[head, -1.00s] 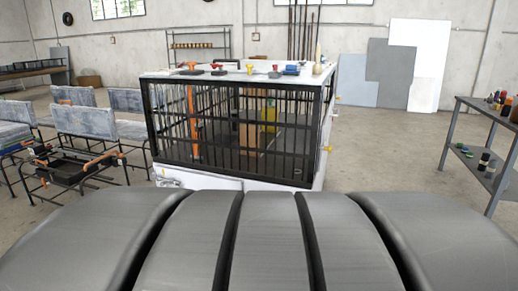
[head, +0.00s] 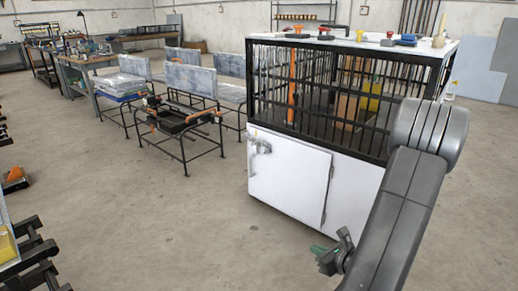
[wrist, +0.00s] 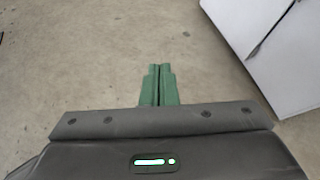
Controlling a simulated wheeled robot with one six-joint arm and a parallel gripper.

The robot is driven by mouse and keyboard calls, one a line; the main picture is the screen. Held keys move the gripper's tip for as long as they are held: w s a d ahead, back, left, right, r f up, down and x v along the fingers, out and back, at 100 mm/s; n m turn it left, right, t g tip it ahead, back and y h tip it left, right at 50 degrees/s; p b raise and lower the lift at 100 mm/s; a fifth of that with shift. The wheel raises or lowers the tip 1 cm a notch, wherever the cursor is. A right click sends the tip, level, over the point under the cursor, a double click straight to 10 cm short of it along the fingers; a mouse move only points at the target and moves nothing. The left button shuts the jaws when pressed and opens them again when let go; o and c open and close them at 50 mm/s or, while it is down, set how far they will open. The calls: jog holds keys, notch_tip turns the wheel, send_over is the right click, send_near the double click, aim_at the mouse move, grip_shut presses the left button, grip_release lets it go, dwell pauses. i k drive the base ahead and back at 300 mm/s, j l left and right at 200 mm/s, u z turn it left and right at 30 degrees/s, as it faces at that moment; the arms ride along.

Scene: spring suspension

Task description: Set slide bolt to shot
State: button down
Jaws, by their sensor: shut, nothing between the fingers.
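A white cabinet door (head: 290,178) sits in the lower part of a caged workbench in the head view. A small metal slide bolt (head: 261,146) shows near the door's upper left corner; it is too small to tell its position. My gripper (head: 318,250) is low in front of the cabinet, to the right of and below the bolt, touching nothing. In the wrist view my gripper's green fingers (wrist: 159,85) are together and empty above bare floor. A white cabinet panel (wrist: 270,50) shows at the upper right there.
A black cage (head: 340,95) with several coloured knobs on its white top stands above the door. The concrete floor (head: 190,235) in front and left of the cabinet is clear.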

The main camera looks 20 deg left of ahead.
aim_at(254, 144)
jog(key=i+u, duration=0.2)
jog(key=i, duration=0.45)
jog(key=i+u, duration=0.2)
jog(key=i, duration=0.45)
jog(key=i+l+u, duration=0.2)
jog(key=i, duration=0.45)
jog(key=i+j+u, duration=0.1)
jog(key=i, duration=0.25)
jog(key=i+j, duration=0.25)
jog(key=j, duration=0.15)
